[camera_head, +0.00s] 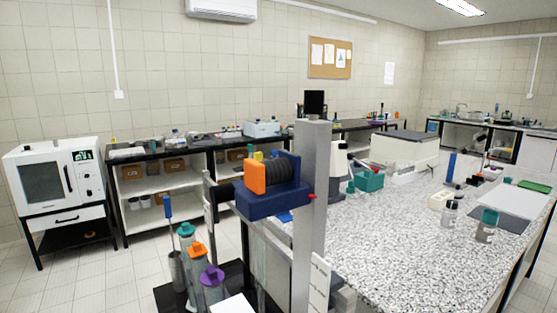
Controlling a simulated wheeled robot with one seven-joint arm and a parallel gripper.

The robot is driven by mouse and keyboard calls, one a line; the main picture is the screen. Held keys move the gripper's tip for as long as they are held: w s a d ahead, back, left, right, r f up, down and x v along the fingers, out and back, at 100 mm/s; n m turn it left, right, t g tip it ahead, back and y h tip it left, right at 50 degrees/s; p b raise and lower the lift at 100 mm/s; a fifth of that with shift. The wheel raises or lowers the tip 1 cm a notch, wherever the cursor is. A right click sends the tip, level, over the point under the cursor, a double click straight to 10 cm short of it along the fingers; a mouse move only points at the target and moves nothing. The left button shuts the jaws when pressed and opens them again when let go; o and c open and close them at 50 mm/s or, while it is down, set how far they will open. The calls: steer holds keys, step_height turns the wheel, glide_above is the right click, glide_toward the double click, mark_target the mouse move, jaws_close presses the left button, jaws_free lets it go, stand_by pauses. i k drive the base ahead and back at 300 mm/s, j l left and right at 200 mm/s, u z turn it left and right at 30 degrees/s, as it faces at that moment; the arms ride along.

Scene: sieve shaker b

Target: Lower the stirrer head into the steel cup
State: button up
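A blue and orange unit with a black ribbed drum (272,186) sits high against an upright grey post (311,215) in the middle of the view. It looks like the stirrer head, but I cannot tell for sure. No stirring shaft can be made out below it. I cannot pick out the steel cup with certainty. A narrow grey vessel (177,268) with a blue-handled rod above it stands at the lower left. My gripper is not visible in this view.
Grey cylinders with green (186,230), orange (194,250) and purple (211,276) tops stand close together at lower left. A white oven (55,180) stands far left. Open tiled floor lies between.

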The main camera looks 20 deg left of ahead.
mark_target(339, 161)
steer(key=i+l+u, duration=0.75)
steer(key=u, duration=0.15)
steer(key=i+l+u, duration=0.15)
steer(key=l+u, duration=0.3)
steer(key=l, duration=0.3)
steer(key=l+u, duration=0.45)
steer(key=l, duration=0.3)
